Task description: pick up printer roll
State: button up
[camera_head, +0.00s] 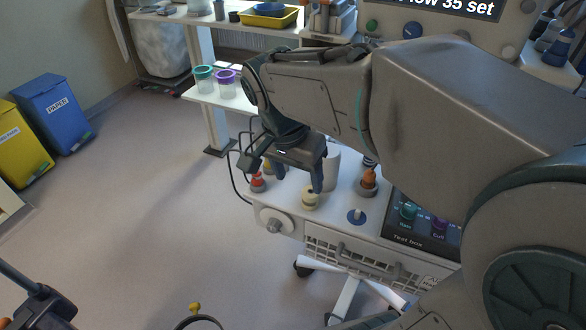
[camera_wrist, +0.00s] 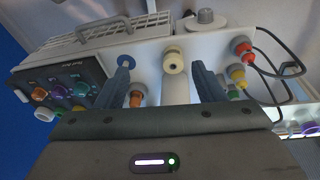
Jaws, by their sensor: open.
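A small cream roll with a dark centre hole (camera_head: 309,200), which looks like the printer roll, stands near the front edge of the white cart top (camera_head: 284,203). It also shows in the wrist view (camera_wrist: 173,62), framed between the two fingers. My gripper (camera_head: 298,182) is open and empty, pointing down over the cart top. In the head view the right fingertip appears just above the roll; I cannot tell whether they touch. The fingers also show in the wrist view (camera_wrist: 160,70). A plain white cylinder (camera_head: 331,172) stands behind the roll, partly hidden by the gripper.
An orange knob (camera_head: 368,181), a red knob (camera_head: 258,181) and a blue disc (camera_head: 356,216) sit around the roll. The dark test box panel (camera_head: 424,225) is to the right. Black cables (camera_head: 236,176) loop at the cart's left end. Open floor lies left.

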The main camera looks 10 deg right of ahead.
jog(key=w+a+f+m+g+h+b, duration=0.1)
jog(key=w+a+f+m+h+b, duration=0.1)
jog(key=w+a+f+m+b, duration=0.7)
jog(key=m, duration=0.2)
send_near(308, 191)
jog(key=shift+h, duration=0.3)
jog(key=x, duration=0.3)
jog(key=a+x, duration=0.1)
jog(key=x, duration=0.1)
jog(key=shift+d+f+b, duration=0.2)
jog(key=shift+f+b, duration=0.2)
jog(key=shift+f, duration=0.2)
jog(key=x, duration=0.2)
jog(key=b+x, duration=0.1)
jog(key=x, duration=0.2)
jog(key=shift+d, duration=0.35)
jog(key=c, duration=1.1)
